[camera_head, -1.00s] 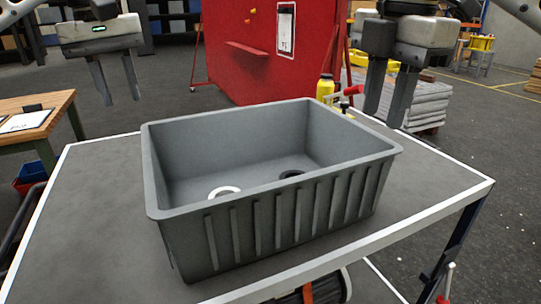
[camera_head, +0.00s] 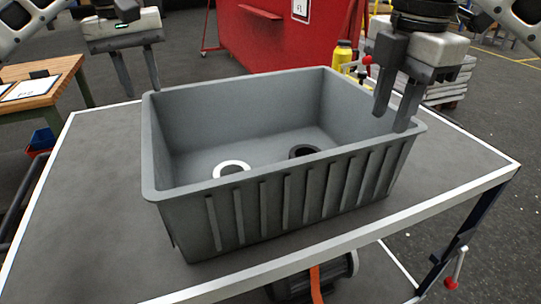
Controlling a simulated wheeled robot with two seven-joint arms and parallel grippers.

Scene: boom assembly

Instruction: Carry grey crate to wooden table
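The grey crate (camera_head: 285,206) stands upright on a grey-topped cart with white edges (camera_head: 90,225). Inside it lie a white ring (camera_head: 231,167) and a dark ring (camera_head: 304,151). My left gripper (camera_head: 141,88) is open and empty, just beyond the crate's back left corner. My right gripper (camera_head: 393,120) is open, its fingers low over the crate's right rim near the front right corner. I cannot tell whether they straddle the wall or touch it. A wooden table (camera_head: 62,72) shows partly at the left edge, with papers on it.
A red panel (camera_head: 270,40) stands behind the cart. A yellow bottle (camera_head: 342,55) is beyond the crate's back right. A blue bin (camera_head: 42,140) sits low beside the wooden table. A motor-like part (camera_head: 325,275) is below the cart top. Grey floor (camera_head: 480,110) is open at right.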

